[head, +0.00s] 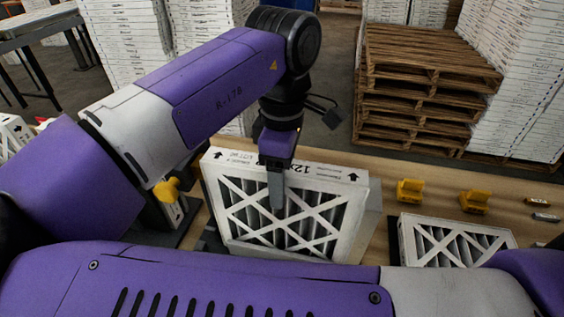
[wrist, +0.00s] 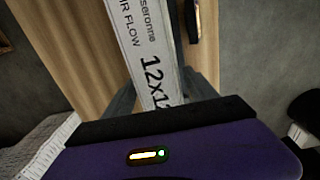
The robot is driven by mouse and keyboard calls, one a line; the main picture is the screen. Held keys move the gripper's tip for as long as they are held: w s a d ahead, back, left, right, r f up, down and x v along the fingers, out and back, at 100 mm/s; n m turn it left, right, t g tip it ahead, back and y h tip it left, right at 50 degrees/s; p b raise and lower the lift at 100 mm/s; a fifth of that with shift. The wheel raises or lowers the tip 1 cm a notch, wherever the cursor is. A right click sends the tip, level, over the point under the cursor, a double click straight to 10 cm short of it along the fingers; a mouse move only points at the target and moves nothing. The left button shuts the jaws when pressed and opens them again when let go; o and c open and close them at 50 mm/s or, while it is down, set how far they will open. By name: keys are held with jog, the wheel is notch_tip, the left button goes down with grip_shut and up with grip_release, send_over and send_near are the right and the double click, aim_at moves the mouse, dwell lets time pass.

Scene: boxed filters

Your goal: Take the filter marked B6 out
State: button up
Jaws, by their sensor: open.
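A large white-framed filter (head: 225,235) with grey pleats stands upright on the wooden bench in the head view. Its top edge carries arrows and "12x1…" print; I see no B6 mark. My gripper (head: 276,190) points down over this edge, with one finger in front of the pleated face. In the wrist view the filter's printed edge (wrist: 142,45) runs between the two grey fingers of my gripper (wrist: 160,92). The jaws are open around the edge; whether either finger touches it I cannot tell. The filter's far side is hidden.
Another filter (head: 450,246) lies at the right, partly hidden by my arm. Yellow blocks (head: 410,191) and small items (head: 540,203) lie on the bench (head: 500,185). Wooden pallets (head: 425,75) and stacks of white boxes (head: 515,90) stand behind.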

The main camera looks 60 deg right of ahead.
jog(key=shift+f, duration=0.2)
grip_shut()
jog(key=shift+w+a+r+p, duration=0.1)
jog(key=shift+w+r+p, duration=0.1)
jog(key=shift+p, duration=0.15)
jog(key=shift+f, duration=0.2)
dwell(0.8)
jog(key=shift+c, duration=2)
grip_release()
